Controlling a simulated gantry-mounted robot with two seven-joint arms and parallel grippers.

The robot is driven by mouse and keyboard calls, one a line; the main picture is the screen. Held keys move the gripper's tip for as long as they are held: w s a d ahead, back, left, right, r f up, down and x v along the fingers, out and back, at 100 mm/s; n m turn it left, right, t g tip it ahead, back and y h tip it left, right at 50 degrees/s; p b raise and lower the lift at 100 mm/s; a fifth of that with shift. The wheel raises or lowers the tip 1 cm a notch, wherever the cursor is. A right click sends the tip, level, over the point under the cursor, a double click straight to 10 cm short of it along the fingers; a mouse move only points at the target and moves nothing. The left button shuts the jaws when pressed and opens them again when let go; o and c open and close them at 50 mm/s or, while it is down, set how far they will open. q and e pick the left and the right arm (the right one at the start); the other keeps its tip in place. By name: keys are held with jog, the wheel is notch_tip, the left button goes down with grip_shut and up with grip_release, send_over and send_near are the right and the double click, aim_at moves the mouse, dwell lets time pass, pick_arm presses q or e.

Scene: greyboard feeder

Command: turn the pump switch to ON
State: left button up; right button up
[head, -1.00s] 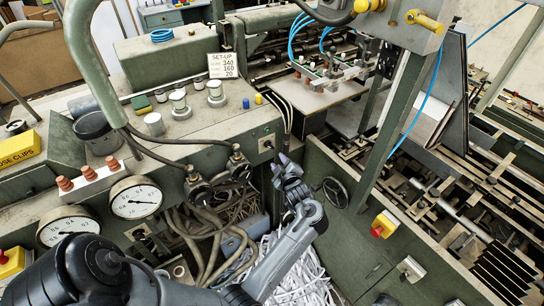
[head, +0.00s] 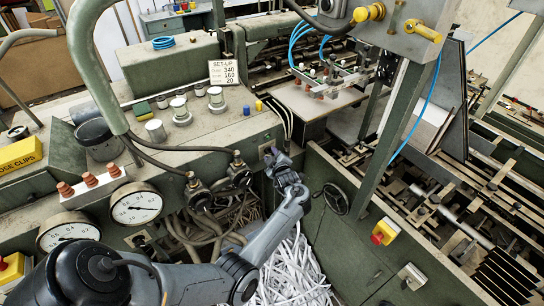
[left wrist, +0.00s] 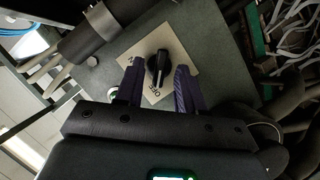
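The pump switch (left wrist: 159,62) is a black rotary knob on a cream label plate (left wrist: 178,55), seen in the left wrist view. Lettering by the knob's lower end appears to read OFF, turned over; the other marking is partly covered. My left gripper (left wrist: 158,74) is open, with one purple finger on each side of the knob and gaps visible between them. In the head view my left gripper (head: 274,160) is at the front face of the green console, largely hiding the switch. My right gripper is not in view.
Two black valve knobs with hoses (head: 239,172) sit just left of the gripper. Shredded paper (head: 292,272) lies below in a bin. A thick dark cylinder (left wrist: 88,36) stands near the switch in the wrist view.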

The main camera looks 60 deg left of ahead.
pick_arm(q)
grip_shut()
